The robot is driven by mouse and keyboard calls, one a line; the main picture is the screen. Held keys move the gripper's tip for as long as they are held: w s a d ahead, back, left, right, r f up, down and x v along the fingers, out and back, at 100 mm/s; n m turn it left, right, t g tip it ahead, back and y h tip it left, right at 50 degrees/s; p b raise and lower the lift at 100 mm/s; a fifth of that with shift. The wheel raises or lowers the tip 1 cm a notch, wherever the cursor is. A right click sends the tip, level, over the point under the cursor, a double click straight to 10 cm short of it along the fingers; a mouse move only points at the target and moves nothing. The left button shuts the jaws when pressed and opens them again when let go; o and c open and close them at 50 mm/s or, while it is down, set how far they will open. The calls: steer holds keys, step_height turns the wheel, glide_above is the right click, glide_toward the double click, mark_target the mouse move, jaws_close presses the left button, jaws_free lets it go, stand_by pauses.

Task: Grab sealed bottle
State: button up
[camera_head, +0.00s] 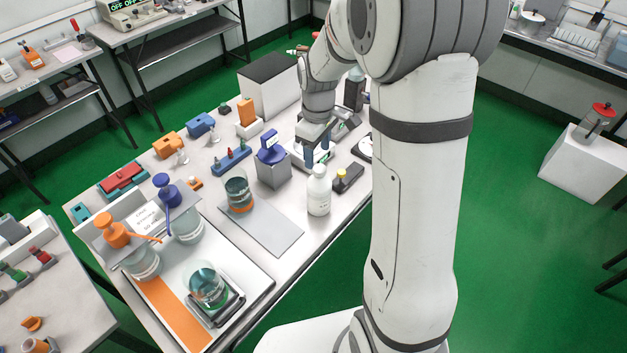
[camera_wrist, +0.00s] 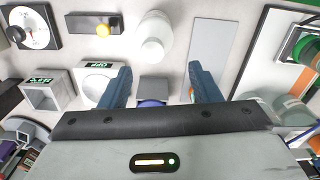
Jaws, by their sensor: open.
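A white capped bottle (camera_head: 318,192), the only closed bottle I can make out clearly, stands upright near the table's front edge. The wrist view shows the same white bottle (camera_wrist: 153,40) from above, beyond my fingertips and roughly centred between them. My gripper (camera_head: 318,155) is open and empty, behind the bottle in the head view and apart from it. In the wrist view my gripper (camera_wrist: 160,72) shows two blue fingers spread wide. A grey block with a blue top (camera_wrist: 152,100) shows low between the fingers.
A dark box with a yellow knob (camera_head: 347,177) is right of the bottle. A grey block with a blue device (camera_head: 272,165) and a beaker (camera_head: 239,193) are to its left. A round dial (camera_wrist: 28,26) is at the wrist view's upper left.

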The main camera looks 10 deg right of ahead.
mark_target(320, 169)
step_height(320, 169, down, 3)
steer(key=shift+w+r, duration=0.1)
steer(key=shift+r, duration=0.05)
steer(key=shift+w+d+f+p, duration=0.15)
steer(key=shift+f+p, duration=0.1)
steer(key=shift+f, duration=0.65)
steer(key=shift+d+f+p, duration=0.1)
steer(key=shift+f+p, duration=0.15)
steer(key=shift+f, duration=0.65)
steer(key=shift+w+d+f+p, duration=0.15)
steer(key=shift+f+p, duration=0.1)
steer(key=shift+f, duration=0.65)
steer(key=shift+s, duration=0.15)
steer(key=shift+c, duration=0.6)
jaws_close()
